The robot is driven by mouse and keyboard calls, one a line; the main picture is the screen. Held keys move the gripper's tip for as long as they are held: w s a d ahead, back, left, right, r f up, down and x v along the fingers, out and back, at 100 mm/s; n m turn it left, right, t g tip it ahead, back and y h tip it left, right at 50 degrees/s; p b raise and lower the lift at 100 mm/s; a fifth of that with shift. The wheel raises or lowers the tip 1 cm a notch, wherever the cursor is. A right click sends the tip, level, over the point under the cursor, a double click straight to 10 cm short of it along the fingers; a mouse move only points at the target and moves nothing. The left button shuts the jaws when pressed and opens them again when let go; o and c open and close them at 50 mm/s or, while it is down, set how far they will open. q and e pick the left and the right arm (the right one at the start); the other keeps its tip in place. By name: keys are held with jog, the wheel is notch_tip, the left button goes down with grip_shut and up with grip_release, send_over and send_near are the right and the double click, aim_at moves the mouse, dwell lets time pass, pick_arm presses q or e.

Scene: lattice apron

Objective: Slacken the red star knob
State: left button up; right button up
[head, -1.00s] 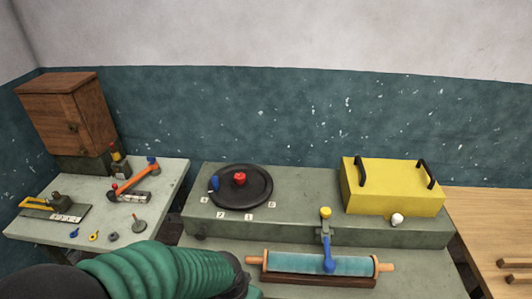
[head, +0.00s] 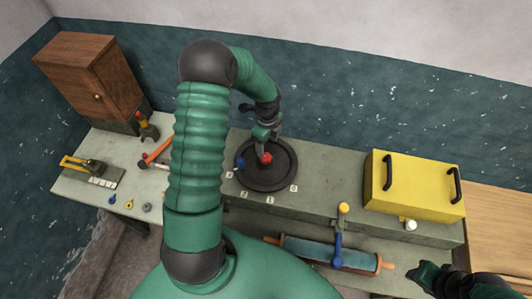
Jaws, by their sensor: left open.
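The red star knob (head: 265,158) sits at the middle of a round black disc (head: 268,184) on the raised grey bench. A blue knob (head: 240,162) stands near the disc's left edge. My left arm arches over from below, and my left gripper (head: 263,147) points down, open, right at the red knob. Its fingers hide the knob's far side, and I cannot tell whether they touch it. My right gripper (head: 424,275) is low at the right, in front of the bench; its jaws are too unclear to read.
Number tags line the disc's front. A yellow box with black handles (head: 415,184) and a white knob (head: 411,225) stand right. A teal roller (head: 315,252) with a yellow-topped blue lever (head: 338,245) lies in front. Tools and a wooden cabinet (head: 92,80) are left.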

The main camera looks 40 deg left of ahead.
aim_at(265, 157)
pick_arm(q)
jog(key=f, duration=0.2)
jog(key=f+p, duration=0.1)
jog(key=f, duration=0.4)
jog(key=shift+w+a, duration=0.1)
jog(key=shift+w, duration=0.2)
jog(key=a+f, duration=0.1)
jog(key=f+p, duration=0.1)
jog(key=f, duration=0.1)
jog(key=shift+a+f, duration=0.1)
jog(key=shift+a, duration=0.4)
jog(key=shift+s+d, duration=0.1)
jog(key=shift+d, duration=0.35)
jog(key=shift+c, duration=0.4)
jog(key=shift+d+r, duration=0.25)
jog(key=shift+d, duration=0.25)
jog(key=c, duration=0.5)
jog(key=shift+c, duration=2.2)
jog(key=shift+a, duration=0.4)
jog(key=c, duration=0.4)
pick_arm(e)
jog(key=shift+w+r, duration=0.2)
jog(key=shift+r, duration=0.9)
